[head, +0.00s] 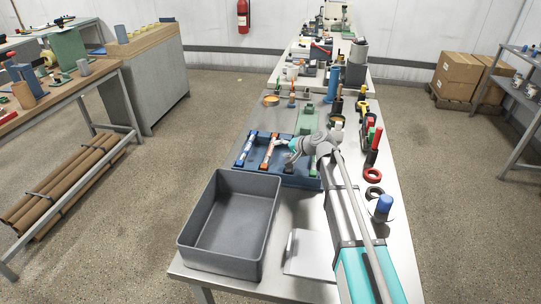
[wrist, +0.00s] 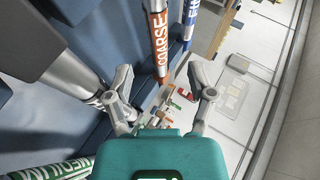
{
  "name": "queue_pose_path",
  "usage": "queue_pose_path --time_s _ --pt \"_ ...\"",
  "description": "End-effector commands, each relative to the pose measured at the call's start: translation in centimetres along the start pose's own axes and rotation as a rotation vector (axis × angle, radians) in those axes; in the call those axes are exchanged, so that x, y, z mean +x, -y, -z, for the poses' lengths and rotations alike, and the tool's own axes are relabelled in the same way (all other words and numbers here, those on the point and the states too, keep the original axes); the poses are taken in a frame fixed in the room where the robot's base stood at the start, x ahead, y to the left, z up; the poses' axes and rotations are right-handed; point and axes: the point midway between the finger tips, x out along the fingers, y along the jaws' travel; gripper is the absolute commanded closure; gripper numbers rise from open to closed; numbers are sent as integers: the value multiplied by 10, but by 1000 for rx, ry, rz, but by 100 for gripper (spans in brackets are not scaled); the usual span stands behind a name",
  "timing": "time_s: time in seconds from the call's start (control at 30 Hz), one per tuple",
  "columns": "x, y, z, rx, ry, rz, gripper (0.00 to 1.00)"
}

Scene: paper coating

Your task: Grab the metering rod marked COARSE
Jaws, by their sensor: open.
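The metering rod marked COARSE (wrist: 158,38) has an orange label and shows at the top middle of the wrist view. In the head view this orange rod (head: 266,157) lies in the blue tray (head: 292,180). My gripper (wrist: 163,92) is open, with one finger on each side of the picture's middle. The COARSE rod's near end appears between and beyond the fingers, and I see no contact. In the head view my gripper (head: 288,152) is over the tray, just right of the orange rod. A blue-labelled rod (wrist: 189,20) lies beside it, its word cut off.
A green-labelled rod (wrist: 52,170), partly hidden, is at the lower left of the wrist view. A grey bin (head: 226,225) stands in front of the blue tray. Red and black rings (head: 372,174) and a blue-capped container (head: 383,207) are along the bench's right edge.

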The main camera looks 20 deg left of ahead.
Motion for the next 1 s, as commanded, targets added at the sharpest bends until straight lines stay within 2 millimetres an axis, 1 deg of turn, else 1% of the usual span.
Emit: queue_pose_path --time_s 0.47,0.57,0.9,1.0 --pt "4 -1 0 1 0 0 29" --pt "11 -2 1 1 0 0 29" --pt "46 -5 2 1 -1 0 29" --pt "52 -4 2 1 -1 0 29"
